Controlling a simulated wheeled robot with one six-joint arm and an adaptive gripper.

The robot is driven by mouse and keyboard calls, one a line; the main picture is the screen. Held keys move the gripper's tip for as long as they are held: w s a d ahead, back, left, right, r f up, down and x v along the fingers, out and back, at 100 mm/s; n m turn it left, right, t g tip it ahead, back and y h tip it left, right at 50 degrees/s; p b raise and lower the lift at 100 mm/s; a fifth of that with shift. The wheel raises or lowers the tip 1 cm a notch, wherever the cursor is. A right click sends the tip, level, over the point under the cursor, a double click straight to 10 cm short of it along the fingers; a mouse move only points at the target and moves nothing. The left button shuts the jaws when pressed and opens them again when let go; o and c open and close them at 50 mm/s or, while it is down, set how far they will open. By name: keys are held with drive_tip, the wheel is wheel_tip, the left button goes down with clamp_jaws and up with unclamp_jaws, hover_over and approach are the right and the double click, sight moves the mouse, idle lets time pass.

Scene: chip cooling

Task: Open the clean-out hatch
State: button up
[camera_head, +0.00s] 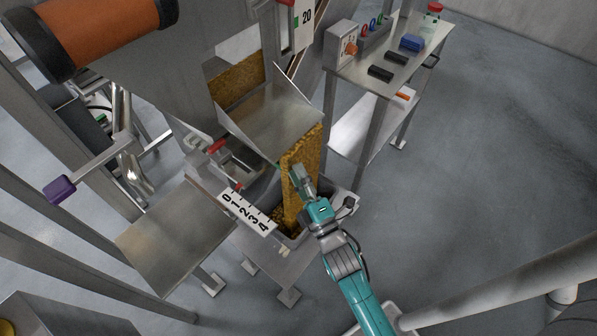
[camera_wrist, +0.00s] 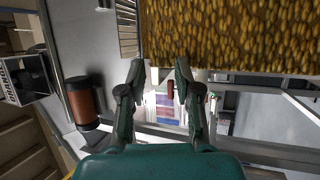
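I cannot tell for sure which part is the clean-out hatch. A sloped steel plate with side walls (camera_head: 275,112) juts from the steel machine, with golden chips (camera_head: 236,80) behind it. A column of chips (camera_head: 301,160) drops from its lower edge into a steel bin (camera_head: 349,203). A red-handled latch (camera_head: 217,146) sits left of the plate. My gripper (camera_head: 298,172) is at the chip column, below the plate's edge. In the wrist view my gripper (camera_wrist: 160,75) has its two fingers apart with nothing held between them; the chip mass (camera_wrist: 235,35) fills the upper right.
A 0-to-4 scale (camera_head: 247,212) stands at the bin's left, beside a flat steel plate (camera_head: 177,238). A purple-handled lever (camera_head: 60,189) and an orange roller (camera_head: 95,35) are at left. A side table (camera_head: 398,62) with controls stands behind right. The right floor is clear.

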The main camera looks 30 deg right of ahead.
drive_tip(key=shift+w+d+f, duration=0.1)
drive_tip(key=shift+w+d, duration=0.05)
drive_tip(key=shift+d, duration=0.05)
drive_tip(key=c, duration=0.4)
drive_tip(key=d+f+n+t, duration=0.1)
drive_tip(key=n, duration=0.1)
drive_tip(key=w+d+f+n+t+y, duration=0.1)
drive_tip(key=d+n, duration=0.1)
drive_tip(key=n, duration=0.1)
drive_tip(key=w+d+f+n+t, duration=0.1)
drive_tip(key=n, duration=0.2)
drive_tip(key=shift+w+d+f, duration=0.25)
drive_tip(key=shift+f, duration=0.05)
clamp_jaws()
drive_tip(key=n+t+y, duration=0.2)
drive_tip(key=n+y, duration=0.8)
drive_tip(key=n, duration=0.6)
approach(306, 149)
drive_tip(key=r, duration=0.2)
drive_tip(key=x, duration=1)
